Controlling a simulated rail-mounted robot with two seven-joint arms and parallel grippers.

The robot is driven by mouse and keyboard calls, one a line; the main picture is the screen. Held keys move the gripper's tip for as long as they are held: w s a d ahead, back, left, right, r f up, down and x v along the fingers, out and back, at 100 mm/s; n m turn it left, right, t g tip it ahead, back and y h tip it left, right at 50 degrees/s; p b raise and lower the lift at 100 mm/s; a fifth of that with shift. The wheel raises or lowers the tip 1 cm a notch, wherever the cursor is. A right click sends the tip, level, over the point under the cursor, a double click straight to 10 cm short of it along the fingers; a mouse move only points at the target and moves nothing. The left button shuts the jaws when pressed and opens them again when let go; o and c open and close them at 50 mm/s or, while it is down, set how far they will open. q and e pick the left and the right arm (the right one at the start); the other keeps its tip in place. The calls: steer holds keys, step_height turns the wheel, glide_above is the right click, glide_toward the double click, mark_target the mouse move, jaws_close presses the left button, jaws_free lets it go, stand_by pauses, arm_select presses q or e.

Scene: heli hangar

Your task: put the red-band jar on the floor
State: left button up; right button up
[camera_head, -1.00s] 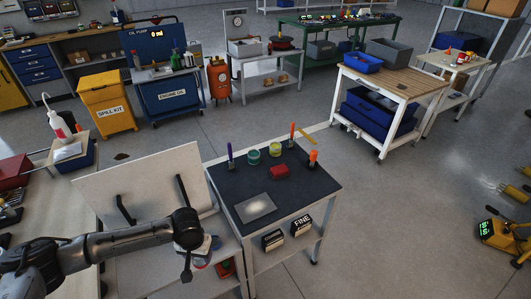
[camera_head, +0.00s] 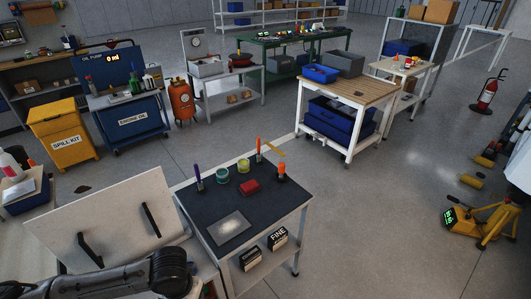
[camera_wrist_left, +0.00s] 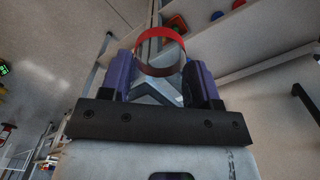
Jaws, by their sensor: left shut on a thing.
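The red-band jar (camera_wrist_left: 160,34) shows in the left wrist view as a red ring with a see-through or pale body inside it. My left gripper (camera_wrist_left: 160,72) is shut on it, with one dark purple finger on each side. In the head view my left arm comes in at the bottom left, and its gripper and the jar are hidden or out of frame. The concrete floor (camera_head: 390,215) is bare to the right of the dark-topped table. My right gripper is in neither view.
A yellow machine (camera_head: 475,222) stands at the right. Floor between is free.

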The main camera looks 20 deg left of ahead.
arm_select(q)
steer(key=w+d+r+m, duration=0.1)
steer(key=w+d+r, duration=0.35)
steer(key=r, duration=0.45)
steer(key=w+d+r+m, duration=0.1)
steer(key=w+d+r, duration=0.4)
steer(key=r, duration=0.4)
steer(key=s+r+p, duration=0.4)
steer(key=r+p, duration=1.2)
steer(key=p, duration=0.2)
steer(key=s+r+p, duration=0.4)
steer(key=r+p, duration=1.2)
steer(key=p, duration=0.1)
steer(key=shift+s+a+p, duration=0.15)
steer(key=shift+a+p, duration=0.2)
steer(key=shift+p, duration=0.05)
